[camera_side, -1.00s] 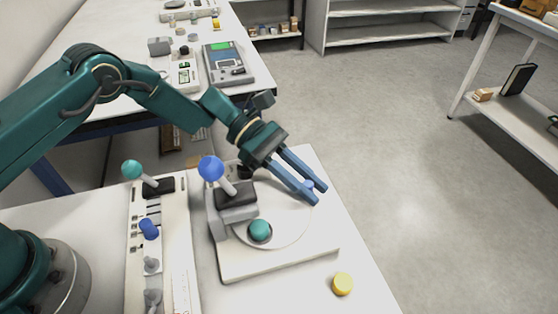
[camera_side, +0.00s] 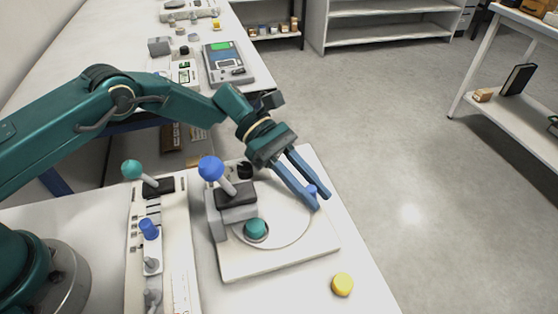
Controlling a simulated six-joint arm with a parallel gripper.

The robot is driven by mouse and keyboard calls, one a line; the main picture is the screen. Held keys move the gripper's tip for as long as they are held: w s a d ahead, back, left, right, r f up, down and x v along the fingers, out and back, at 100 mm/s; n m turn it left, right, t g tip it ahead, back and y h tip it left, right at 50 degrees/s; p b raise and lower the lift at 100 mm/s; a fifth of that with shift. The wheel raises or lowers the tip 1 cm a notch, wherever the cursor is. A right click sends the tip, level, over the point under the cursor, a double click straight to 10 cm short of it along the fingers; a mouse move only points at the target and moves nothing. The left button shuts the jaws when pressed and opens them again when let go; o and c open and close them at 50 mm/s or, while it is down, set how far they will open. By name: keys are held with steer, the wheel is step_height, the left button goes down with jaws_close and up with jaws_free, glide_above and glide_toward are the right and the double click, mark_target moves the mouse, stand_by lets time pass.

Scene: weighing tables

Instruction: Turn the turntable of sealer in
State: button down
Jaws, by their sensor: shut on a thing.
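The sealer has a pale square base (camera_side: 290,260), a grey press body (camera_side: 232,215) and a lever with a blue ball (camera_side: 210,169). Its turntable (camera_side: 285,232) is a round white disc on the base. A teal round piece (camera_side: 256,229) sits in a dark-rimmed holder on the disc's front left, beside the press. The fingers hide part of the knob.
A yellow round piece (camera_side: 342,284) lies on the table right of the base. A white panel (camera_side: 160,250) with a teal-ball lever (camera_side: 132,169) stands on the left. Open floor lies to the right.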

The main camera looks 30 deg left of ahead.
steer(key=c, duration=0.7)
jaws_free()
steer(key=shift+r, duration=0.1)
steer(key=shift+c, duration=0.2)
steer(key=shift+v, duration=2.55)
